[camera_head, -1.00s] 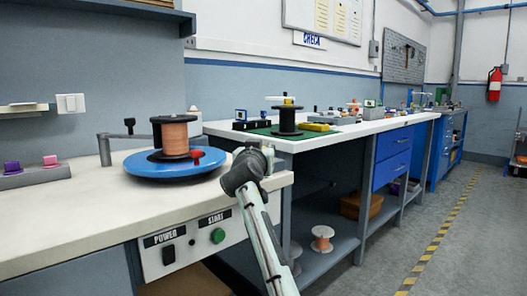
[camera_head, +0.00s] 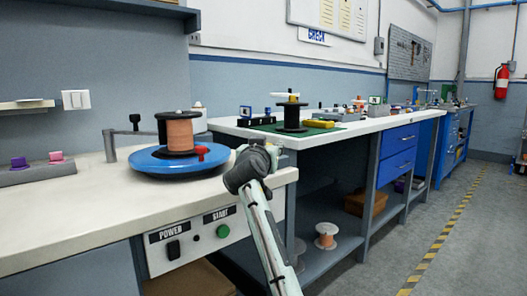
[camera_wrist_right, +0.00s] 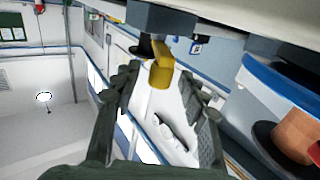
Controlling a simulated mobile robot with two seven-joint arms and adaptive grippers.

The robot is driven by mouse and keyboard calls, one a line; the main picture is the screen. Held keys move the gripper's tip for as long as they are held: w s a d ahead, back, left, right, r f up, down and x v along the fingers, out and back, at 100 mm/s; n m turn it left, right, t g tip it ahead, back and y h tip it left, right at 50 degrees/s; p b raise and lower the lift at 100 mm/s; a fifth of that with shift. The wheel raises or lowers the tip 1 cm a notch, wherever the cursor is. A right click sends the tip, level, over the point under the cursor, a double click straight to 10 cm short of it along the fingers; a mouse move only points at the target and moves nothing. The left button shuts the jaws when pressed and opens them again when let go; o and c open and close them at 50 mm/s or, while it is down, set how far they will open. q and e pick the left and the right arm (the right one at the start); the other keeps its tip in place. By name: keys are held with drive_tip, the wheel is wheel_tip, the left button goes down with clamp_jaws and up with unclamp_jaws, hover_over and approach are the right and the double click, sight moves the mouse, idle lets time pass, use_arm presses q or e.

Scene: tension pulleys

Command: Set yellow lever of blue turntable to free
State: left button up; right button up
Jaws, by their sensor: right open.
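The blue turntable (camera_head: 150,162) stands on the white bench and carries a copper spool (camera_head: 180,133); a red knob (camera_head: 202,151) shows at its right. My right gripper (camera_head: 262,150) is at the bench's right end, right of the turntable. In the right wrist view, a yellow lever (camera_wrist_right: 161,70) on a dark grey mount shows between the fingertips of my open right gripper (camera_wrist_right: 160,80). I cannot tell whether the fingers touch it. The blue turntable edge (camera_wrist_right: 290,82) shows at right there. The yellow lever is not discernible in the head view. My left gripper is out of view.
A panel with POWER and START buttons (camera_head: 195,238) is on the bench front. A grey crank arm (camera_head: 112,143) stands left of the turntable. Grey block with purple and pink knobs (camera_head: 38,173) lies far left. A second white bench (camera_head: 375,125) stands behind; floor is clear at right.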

drive_tip(key=s+a, duration=0.1)
drive_tip(key=s, duration=1)
drive_tip(key=shift+a, duration=0.25)
drive_tip(key=shift+s, duration=0.1)
